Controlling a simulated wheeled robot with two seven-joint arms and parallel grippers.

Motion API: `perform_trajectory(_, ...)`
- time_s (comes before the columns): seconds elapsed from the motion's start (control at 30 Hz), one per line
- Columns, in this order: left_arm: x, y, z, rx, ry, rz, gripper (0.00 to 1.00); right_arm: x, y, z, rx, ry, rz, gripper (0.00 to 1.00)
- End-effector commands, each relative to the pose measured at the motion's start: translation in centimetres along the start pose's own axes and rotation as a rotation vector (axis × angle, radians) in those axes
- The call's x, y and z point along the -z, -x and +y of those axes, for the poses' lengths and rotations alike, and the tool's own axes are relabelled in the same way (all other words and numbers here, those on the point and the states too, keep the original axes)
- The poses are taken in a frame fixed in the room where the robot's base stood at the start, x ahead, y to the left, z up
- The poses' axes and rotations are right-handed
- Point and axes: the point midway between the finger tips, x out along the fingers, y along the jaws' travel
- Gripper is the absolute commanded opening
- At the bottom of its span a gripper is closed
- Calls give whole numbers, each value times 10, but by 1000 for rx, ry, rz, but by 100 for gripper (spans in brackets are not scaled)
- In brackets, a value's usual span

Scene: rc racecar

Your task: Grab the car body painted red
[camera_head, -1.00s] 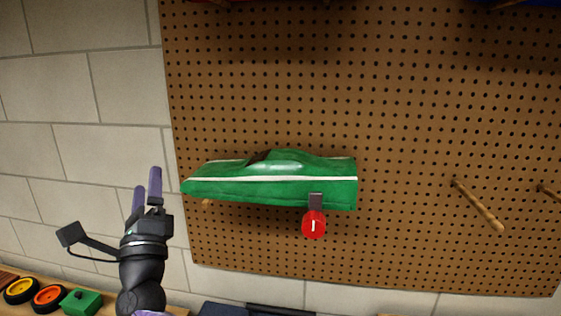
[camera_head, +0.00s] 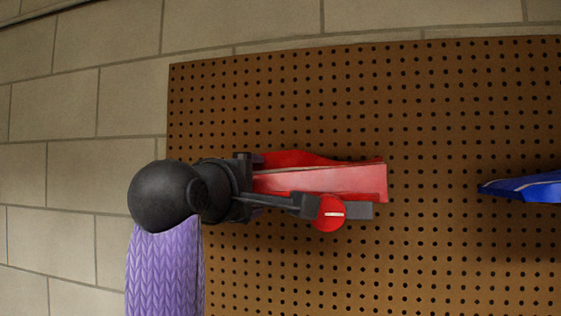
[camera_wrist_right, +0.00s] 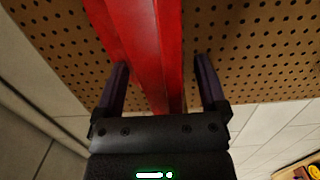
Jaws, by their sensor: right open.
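The red car body (camera_head: 325,180) is held against the brown pegboard in the head view, its long side running left to right. My right gripper (camera_head: 262,180) reaches it from the left and covers its left end. In the right wrist view, the red body (camera_wrist_right: 145,45) runs between the two dark fingers of my right gripper (camera_wrist_right: 160,80). The fingers are open, one on each side, with gaps to the body. A blue car body (camera_head: 525,187) shows at the right edge of the head view. My left gripper is not in view.
The pegboard (camera_head: 450,120) stands close behind the car bodies, with a block wall (camera_head: 80,110) to its left. The board between the red and blue bodies is clear.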

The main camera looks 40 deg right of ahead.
Motion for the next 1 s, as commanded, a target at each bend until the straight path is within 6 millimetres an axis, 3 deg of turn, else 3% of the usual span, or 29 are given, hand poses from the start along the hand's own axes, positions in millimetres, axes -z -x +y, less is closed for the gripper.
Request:
perform_trajectory(0.2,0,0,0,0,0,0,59,0,-3,-1,0,1,-1,92)
perform_trajectory(0.23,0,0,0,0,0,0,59,0,-3,-1,0,1,-1,87)
perform_trajectory(0.63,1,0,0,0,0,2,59,0,-2,-1,1,2,-1,3)
perform_trajectory(1.0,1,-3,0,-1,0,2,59,0,0,1,1,1,1,0)
